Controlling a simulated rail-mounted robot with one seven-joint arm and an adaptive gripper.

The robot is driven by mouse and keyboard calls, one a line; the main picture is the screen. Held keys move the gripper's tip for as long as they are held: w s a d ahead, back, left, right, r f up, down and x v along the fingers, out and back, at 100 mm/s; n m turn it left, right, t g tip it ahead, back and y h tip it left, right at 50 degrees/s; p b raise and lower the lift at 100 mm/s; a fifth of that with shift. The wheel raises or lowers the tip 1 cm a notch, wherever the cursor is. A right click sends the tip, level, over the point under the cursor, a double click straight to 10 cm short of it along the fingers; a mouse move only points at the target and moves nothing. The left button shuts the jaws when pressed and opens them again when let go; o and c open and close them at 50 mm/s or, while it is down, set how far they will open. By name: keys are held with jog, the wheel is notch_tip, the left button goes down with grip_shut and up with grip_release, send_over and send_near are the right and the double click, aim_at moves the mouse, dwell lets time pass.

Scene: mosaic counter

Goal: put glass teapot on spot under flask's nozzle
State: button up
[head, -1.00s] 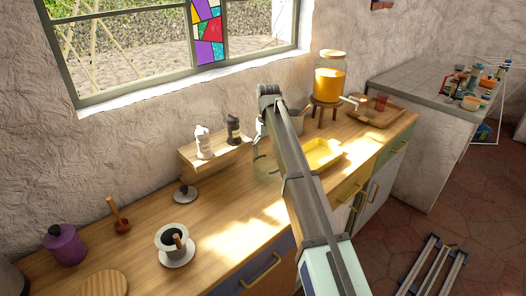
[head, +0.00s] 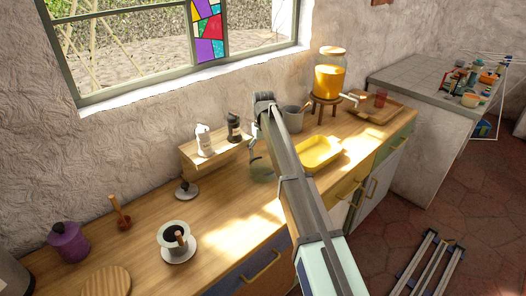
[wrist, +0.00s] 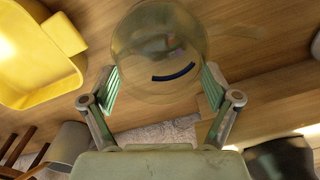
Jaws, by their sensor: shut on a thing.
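The glass teapot (wrist: 158,45) is clear, with a dark blue curved mark, and sits between the fingers of my gripper (wrist: 160,80) in the wrist view. My gripper is shut on it. In the head view the teapot (head: 261,170) shows as a pale glass shape over the counter, partly hidden by my arm; I cannot tell whether it touches the counter. The flask (head: 328,78) holds orange liquid and stands on a wooden stand at the back right. Its nozzle (head: 351,97) points right. The spot under the nozzle is not clearly visible.
A yellow tray (head: 320,153) lies right of the teapot and also shows in the wrist view (wrist: 30,60). A grey pot (head: 293,119) stands near the flask stand. A wooden tray (head: 362,116) with a red cup is right of the flask. A small shelf (head: 214,157) holds two bottles behind.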

jog(key=o, duration=1.6)
notch_tip(320, 180, up, 11)
jog(key=shift+b, duration=1.15)
jog(key=shift+r, duration=0.35)
jog(key=shift+c, duration=1.4)
jog(key=shift+r, duration=0.3)
jog(key=c, duration=0.9)
